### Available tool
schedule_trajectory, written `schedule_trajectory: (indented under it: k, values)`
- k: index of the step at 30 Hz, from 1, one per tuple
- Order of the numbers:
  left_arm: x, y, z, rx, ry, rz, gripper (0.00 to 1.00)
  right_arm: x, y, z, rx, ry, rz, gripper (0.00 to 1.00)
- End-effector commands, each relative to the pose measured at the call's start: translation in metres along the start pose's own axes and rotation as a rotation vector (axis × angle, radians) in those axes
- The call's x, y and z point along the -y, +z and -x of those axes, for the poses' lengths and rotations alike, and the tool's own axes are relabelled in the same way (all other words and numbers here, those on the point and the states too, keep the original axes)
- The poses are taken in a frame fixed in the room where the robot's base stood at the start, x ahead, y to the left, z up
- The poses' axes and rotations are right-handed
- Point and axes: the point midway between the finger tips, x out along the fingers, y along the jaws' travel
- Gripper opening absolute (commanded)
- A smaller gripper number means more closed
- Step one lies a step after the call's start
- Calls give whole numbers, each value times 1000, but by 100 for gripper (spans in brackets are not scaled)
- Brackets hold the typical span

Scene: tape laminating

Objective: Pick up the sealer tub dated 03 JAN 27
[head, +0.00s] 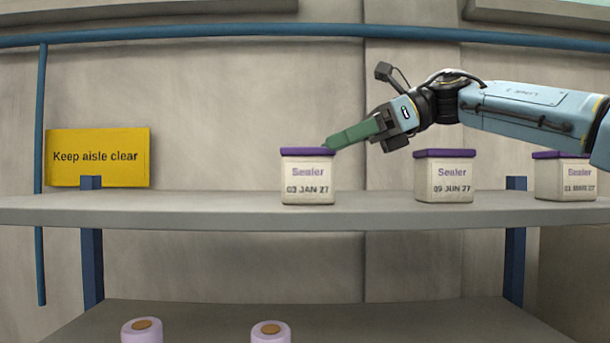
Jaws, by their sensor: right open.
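The sealer tub dated 03 JAN 27 (308,178) stands upright on the upper shelf, left of the other tubs. It is cream with a purple lid. My right gripper (328,143) comes in from the right, with its green fingers angled down and left. The fingertips are at the upper right corner of this tub's lid; I cannot tell whether they touch it. The gripper is open with nothing seen in it. My left gripper is not in view.
Tubs dated 09 JUN 27 (444,178) and 01 MAR 27 (566,179) stand to the right on the grey shelf (190,208). The shelf's left part is clear. Two lilac rolls (142,331) sit on the lower shelf. A yellow sign (98,158) is at left.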

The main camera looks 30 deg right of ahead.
Motion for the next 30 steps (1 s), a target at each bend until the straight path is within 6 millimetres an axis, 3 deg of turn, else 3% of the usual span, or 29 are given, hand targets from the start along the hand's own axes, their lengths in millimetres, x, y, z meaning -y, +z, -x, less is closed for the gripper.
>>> schedule_trajectory:
  k: [5,9,15,23,30]
  values:
    - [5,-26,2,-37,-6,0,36,0,1,-11,0,1,1,82]
    - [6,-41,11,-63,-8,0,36,-2,2,-32,-4,3,-1,82]
    - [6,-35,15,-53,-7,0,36,-1,1,-56,-1,1,0,82]
    - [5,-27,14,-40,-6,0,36,-1,0,-58,2,-1,1,82]
    - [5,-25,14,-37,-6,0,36,-1,1,-58,2,0,1,50]
